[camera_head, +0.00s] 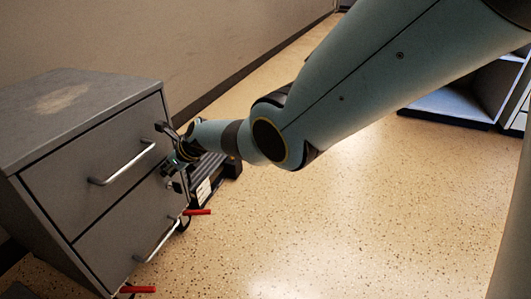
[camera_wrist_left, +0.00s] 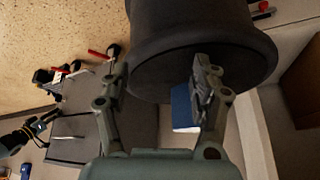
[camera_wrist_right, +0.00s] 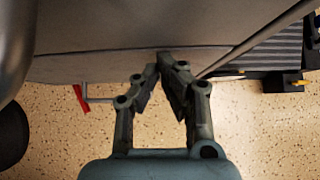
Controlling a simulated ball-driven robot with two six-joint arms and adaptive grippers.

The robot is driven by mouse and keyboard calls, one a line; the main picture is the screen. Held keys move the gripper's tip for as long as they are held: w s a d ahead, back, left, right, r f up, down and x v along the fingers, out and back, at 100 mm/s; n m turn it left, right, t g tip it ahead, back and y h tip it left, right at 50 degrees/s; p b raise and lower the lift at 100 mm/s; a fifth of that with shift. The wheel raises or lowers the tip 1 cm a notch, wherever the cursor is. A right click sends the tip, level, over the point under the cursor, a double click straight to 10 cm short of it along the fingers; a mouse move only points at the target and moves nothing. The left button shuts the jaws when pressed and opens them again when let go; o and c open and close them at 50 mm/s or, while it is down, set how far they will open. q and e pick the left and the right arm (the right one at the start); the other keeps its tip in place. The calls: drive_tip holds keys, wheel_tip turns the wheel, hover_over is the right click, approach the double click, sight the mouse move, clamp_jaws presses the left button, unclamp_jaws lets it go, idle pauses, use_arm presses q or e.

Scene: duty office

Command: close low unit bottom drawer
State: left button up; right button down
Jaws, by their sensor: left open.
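The low unit (camera_head: 60,105) is a grey cabinet at the left of the head view. Its upper drawer (camera_head: 85,190) and bottom drawer (camera_head: 120,248) each have a silver bar handle. The bottom drawer's handle (camera_head: 158,242) is low on its front. I see no clear gap around that drawer, but cannot tell whether it is fully in. My right gripper (camera_head: 172,158) is by the right edge of the unit's front. In the right wrist view, its fingertips (camera_wrist_right: 163,66) meet close to a grey surface, with nothing visible between them. My left gripper (camera_wrist_left: 158,95) is open and empty.
Red caster levers (camera_head: 197,212) stick out under the unit. A dark slatted object (camera_head: 208,180) stands on the floor beside it, close to my right wrist. A dark round container (camera_wrist_left: 200,45) is ahead of my left gripper. Speckled floor (camera_head: 330,235) is clear at the right.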

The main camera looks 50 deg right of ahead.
drive_tip(key=shift+w+a+r, duration=0.2)
drive_tip(key=shift+a+r, duration=0.05)
drive_tip(key=shift+r, duration=0.05)
drive_tip(key=v, duration=1.2)
drive_tip(key=shift+d+f, duration=0.25)
use_arm(q)
drive_tip(key=shift+s, duration=0.1)
use_arm(e)
drive_tip(key=shift+s, duration=0.2)
